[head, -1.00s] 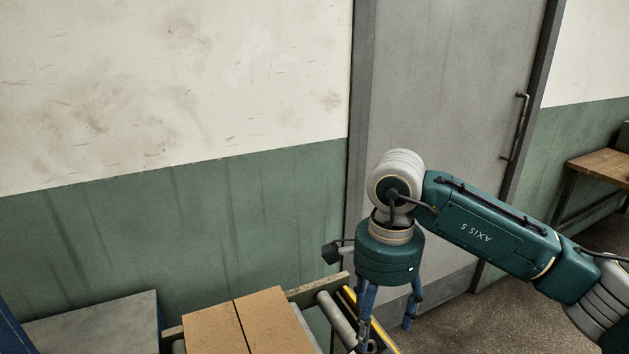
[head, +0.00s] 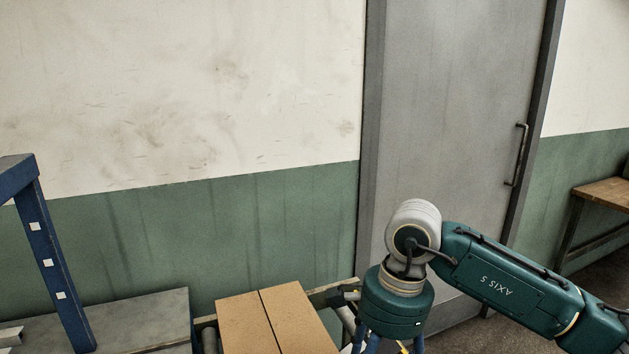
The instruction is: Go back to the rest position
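My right arm comes in from the right. Its gripper (head: 390,346) points down at the bottom edge, just right of a brown cardboard box (head: 254,326). The upper parts of its blue fingers show spread apart with nothing seen between them; the fingertips are cut off by the frame. The gripper looks apart from the box. My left arm and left gripper are not in view.
The box sits on a roller conveyor (head: 210,339) at the bottom. A grey table top (head: 150,312) and a blue metal frame (head: 52,262) stand at left. Behind are a wall and a grey door (head: 450,120). A wooden bench (head: 606,192) stands at far right.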

